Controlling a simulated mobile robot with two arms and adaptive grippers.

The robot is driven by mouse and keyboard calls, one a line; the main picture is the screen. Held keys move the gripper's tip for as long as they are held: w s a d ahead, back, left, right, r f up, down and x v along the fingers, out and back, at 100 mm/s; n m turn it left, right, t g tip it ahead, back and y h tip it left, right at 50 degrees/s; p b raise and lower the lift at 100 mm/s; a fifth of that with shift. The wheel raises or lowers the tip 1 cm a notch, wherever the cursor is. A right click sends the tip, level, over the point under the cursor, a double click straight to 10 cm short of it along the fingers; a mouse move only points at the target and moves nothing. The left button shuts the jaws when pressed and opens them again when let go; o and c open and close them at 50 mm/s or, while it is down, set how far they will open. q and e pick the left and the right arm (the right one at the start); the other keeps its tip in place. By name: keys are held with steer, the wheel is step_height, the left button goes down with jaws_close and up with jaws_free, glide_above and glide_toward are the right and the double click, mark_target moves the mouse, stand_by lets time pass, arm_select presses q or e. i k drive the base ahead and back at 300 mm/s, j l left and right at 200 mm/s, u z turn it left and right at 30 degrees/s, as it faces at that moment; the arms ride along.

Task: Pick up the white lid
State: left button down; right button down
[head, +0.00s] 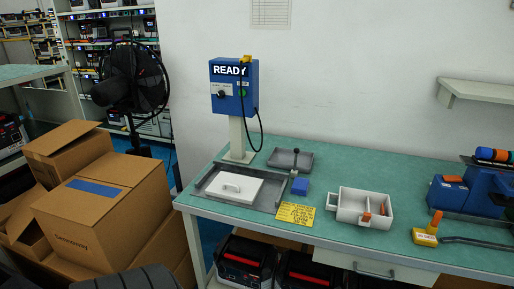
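Neither of my grippers shows in the head view, so nothing of mine is seen touching the lid.
On the green bench (340,167) stand a blue READY box (234,88) on a post, a grey tray (291,159), a blue block (300,186), a yellow card (296,213), a white divided box (362,207) and a blue machine (470,190). Cardboard boxes (110,205) fill the left floor.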

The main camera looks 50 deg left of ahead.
mark_target(244, 190)
steer(key=u, duration=1.9)
